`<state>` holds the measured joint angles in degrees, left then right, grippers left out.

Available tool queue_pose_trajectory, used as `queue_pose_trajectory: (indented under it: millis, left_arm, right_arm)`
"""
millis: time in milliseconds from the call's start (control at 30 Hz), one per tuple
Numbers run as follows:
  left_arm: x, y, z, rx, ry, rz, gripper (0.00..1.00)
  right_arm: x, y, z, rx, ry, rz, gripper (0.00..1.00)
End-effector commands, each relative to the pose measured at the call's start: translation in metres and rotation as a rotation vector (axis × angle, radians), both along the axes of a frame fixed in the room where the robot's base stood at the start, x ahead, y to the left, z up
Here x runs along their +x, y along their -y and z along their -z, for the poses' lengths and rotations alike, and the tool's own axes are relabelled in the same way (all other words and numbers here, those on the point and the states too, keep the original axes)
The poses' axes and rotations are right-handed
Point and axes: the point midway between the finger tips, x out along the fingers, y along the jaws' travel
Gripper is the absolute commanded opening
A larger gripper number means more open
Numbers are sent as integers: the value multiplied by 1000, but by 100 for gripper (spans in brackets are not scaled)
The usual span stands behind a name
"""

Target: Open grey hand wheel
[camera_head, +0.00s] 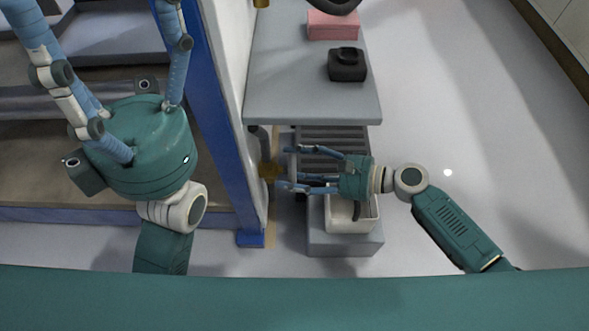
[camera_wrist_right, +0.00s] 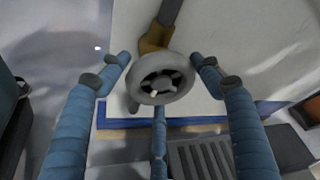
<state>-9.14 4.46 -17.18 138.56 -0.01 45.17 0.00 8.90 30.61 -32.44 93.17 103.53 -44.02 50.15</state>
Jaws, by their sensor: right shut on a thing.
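The grey hand wheel (camera_wrist_right: 161,79) is a small round spoked wheel on a brass-coloured valve body (camera_wrist_right: 155,40), in the middle of the right wrist view. My right gripper (camera_head: 285,168) reaches left to the valve beside the white wall. In the right wrist view its blue fingers (camera_wrist_right: 160,65) stand around the wheel, two at the sides and one below, shut on it. In the head view the wheel is hard to make out between the fingers. My left gripper (camera_head: 115,45) is at the upper left, its blue fingers spread wide and empty; some run out of the picture.
A grey table (camera_head: 310,100) with a black object (camera_head: 347,64) and a pink box (camera_head: 333,25) stands above the right gripper. A white bin (camera_head: 368,219) sits below that gripper. A blue post (camera_head: 215,130) separates the two arms. The floor at right is clear.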

Motion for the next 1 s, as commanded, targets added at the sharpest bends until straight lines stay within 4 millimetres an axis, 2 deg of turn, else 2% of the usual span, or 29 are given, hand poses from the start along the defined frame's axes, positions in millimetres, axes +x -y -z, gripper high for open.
queue_pose_trajectory:
  millis: [33,300,333,400,867,1000]
  left_arm:
    - [0,0,-1,-1,1,0,81]
    - [-1,0,-2,-2,5,0,81]
    - [-1,0,-2,-2,5,0,81]
    - [-1,0,-2,-2,6,0,81]
    - [0,1,2,8,-3,1,81]
    - [0,1,1,7,-1,1,81]
  right_arm:
    - [0,-6,-10,20,9,-7,38]
    - [-1,-7,-10,19,8,-9,38]
    - [-1,-7,-10,20,8,-10,69]
    - [-1,-6,-10,19,7,-10,81]
    - [-2,-2,-4,9,2,-6,81]
    - [-5,10,-6,7,2,-5,81]
